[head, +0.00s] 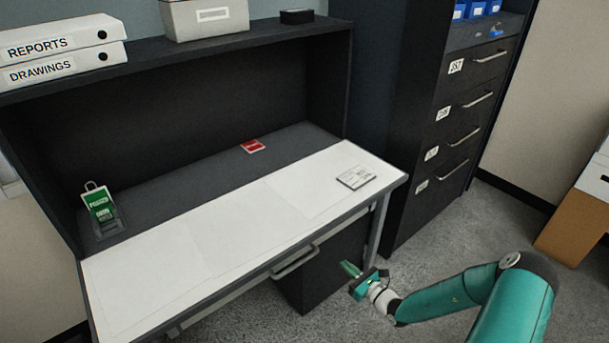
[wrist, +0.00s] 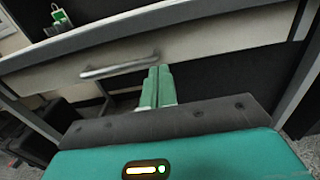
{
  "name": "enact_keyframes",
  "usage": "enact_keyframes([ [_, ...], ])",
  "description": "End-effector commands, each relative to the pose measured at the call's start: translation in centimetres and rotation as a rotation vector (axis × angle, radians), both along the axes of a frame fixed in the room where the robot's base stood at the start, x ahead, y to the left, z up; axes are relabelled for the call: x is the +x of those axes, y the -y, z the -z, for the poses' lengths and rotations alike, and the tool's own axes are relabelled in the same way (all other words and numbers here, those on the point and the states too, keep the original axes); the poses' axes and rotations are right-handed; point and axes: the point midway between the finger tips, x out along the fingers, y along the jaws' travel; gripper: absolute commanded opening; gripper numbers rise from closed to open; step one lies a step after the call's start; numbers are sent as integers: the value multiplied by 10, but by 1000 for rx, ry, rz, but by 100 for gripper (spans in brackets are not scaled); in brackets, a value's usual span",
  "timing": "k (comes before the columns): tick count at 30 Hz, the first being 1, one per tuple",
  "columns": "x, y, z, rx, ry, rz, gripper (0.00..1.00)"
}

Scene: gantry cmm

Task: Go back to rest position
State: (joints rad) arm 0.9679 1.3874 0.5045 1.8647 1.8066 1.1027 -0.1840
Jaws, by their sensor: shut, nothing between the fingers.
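My gripper (head: 350,269) is low in front of the desk's right end in the head view, below the desktop's height. In the wrist view its two green fingers (wrist: 158,88) are together with nothing between them. They point toward the desk's front, just right of the metal drawer handle (wrist: 120,69). I cannot tell how far the fingertips are from the drawer front. My teal arm reaches in from the lower right of the head view.
A dark drawer cabinet (head: 455,130) stands right of the desk. Grey carpet (head: 440,245) is open between the cabinet and my arm.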

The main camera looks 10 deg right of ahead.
Motion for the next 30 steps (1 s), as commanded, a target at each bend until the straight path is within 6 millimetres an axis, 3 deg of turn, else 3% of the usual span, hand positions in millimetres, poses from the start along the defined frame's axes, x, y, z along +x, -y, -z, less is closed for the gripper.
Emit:
enact_keyframes([
  [5, -1, -6, -11, -35, 15, -45, 0],
  [14, -19, -54, -85, -323, 121, -401, 0],
  [21, -51, -89, -141, -594, 206, -700, 0],
  [30, -101, -114, -204, -947, 303, -1021, 0],
])
